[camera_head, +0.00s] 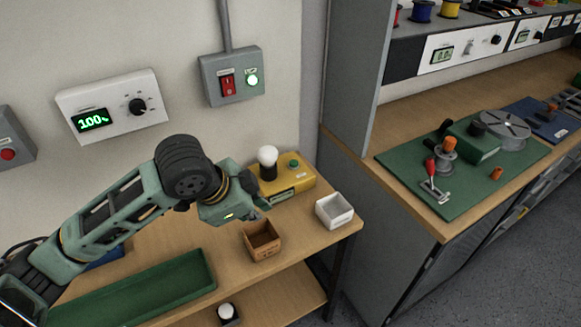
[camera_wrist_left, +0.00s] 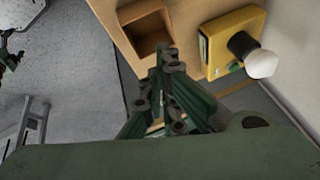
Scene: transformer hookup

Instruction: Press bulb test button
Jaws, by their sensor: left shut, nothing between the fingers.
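The yellow bulb tester (camera_head: 290,184) stands on the wooden bench against the wall. A white bulb (camera_head: 268,155) sits upright in its dark socket, and the green button (camera_head: 294,163) is on top to the bulb's right. In the left wrist view the tester (camera_wrist_left: 228,27), the bulb (camera_wrist_left: 262,64) and the green button (camera_wrist_left: 236,66) show at upper right. My left gripper (camera_head: 262,204) is in front of the tester and hides its left part; whether they touch is unclear. Its fingers (camera_wrist_left: 168,62) are shut and empty, apart from the button. My right gripper is out of view.
A brown open box (camera_head: 262,241) and a white open box (camera_head: 334,210) stand in front of the tester. A green tray (camera_head: 150,291) lies at front left. A grey switch box (camera_head: 232,76) and a display panel (camera_head: 113,104) are on the wall. A grey partition rises at right.

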